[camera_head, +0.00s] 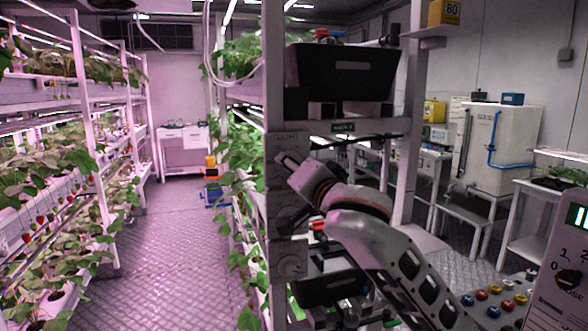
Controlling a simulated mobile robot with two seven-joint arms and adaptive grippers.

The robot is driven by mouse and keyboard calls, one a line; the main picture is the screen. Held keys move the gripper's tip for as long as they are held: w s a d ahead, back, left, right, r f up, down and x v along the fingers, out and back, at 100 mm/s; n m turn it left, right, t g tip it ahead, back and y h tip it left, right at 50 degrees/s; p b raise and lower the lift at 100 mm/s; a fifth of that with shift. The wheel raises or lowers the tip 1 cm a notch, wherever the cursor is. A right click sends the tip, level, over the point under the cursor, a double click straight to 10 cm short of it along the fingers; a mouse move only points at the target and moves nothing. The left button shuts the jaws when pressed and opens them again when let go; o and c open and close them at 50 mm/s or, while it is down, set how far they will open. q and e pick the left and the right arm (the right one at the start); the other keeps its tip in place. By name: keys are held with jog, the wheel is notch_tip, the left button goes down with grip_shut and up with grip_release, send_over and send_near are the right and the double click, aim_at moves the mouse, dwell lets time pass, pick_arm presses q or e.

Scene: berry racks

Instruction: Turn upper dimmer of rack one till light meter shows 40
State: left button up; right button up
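A tall control strip marked "LIGHT" (286,138) runs down the end post of the near rack. A small green label (343,127) beside its top is too small to read surely. Round dials (290,265) show lower on the strip. My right gripper (284,163) reaches from the lower right, its fingertips at the upper part of the strip, just below the marking. The upper dimmer is not clearly visible there and may be hidden by the fingers. Contact and finger opening cannot be told. No readable light meter value shows. My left gripper is not in view.
A dark bin (340,72) hangs above my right arm, and another dark tray (330,288) sits below. A strawberry rack (78,90) stands left across a clear metal-floored aisle (175,240). A panel with a green display (577,215) is cut off at right.

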grip_shut()
jog(key=shift+n, duration=0.3)
jog(key=shift+r+n+h, duration=0.1)
jog(key=shift+n+h, duration=0.2)
jog(key=shift+n, duration=7.1)
jog(key=shift+n+h, duration=0.3)
jog(key=shift+n, duration=7.1)
